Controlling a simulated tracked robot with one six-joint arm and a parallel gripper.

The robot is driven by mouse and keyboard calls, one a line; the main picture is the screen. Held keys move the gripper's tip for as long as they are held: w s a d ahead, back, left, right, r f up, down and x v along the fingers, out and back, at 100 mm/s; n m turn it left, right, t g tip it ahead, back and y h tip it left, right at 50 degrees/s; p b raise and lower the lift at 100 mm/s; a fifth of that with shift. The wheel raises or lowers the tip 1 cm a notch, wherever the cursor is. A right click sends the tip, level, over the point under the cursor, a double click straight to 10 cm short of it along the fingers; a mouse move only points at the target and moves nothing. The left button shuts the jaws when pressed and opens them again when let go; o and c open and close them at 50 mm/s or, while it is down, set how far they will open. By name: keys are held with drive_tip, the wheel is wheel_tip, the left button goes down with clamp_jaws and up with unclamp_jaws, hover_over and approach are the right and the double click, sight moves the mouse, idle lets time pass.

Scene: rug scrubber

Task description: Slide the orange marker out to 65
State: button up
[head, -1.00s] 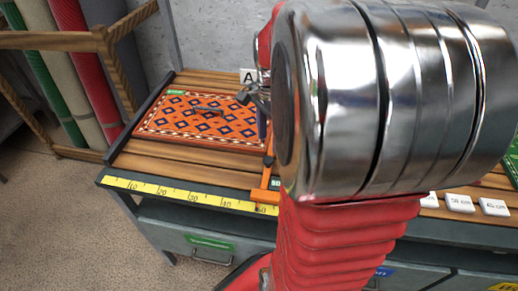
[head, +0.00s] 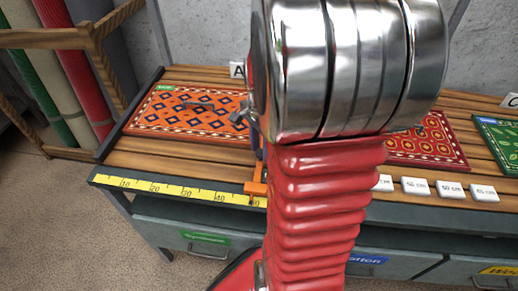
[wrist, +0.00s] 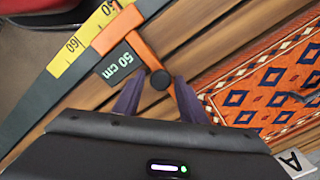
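The orange marker (wrist: 125,35) is a T-shaped slider on the yellow measuring tape (wrist: 75,45). In the wrist view it crosses the tape between the 50 and 60 numerals, and its label (wrist: 119,62) reads 50 cm. A round black knob (wrist: 160,80) is at the end of its arm. My gripper (wrist: 159,84) has its two purple fingers apart, one on each side of the knob, with a gap visible on both sides. In the head view the marker (head: 257,180) is partly hidden by my arm, and the fingers are mostly hidden.
An orange patterned rug (head: 190,112) lies on the wooden slats, with card A (head: 237,70) behind it. A red rug (head: 430,140) and a green rug (head: 500,140) lie to the right. White tiles (head: 450,190) with cm labels line the front edge. My arm hides the tape's right part.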

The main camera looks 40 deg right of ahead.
clamp_jaws()
idle(0.3)
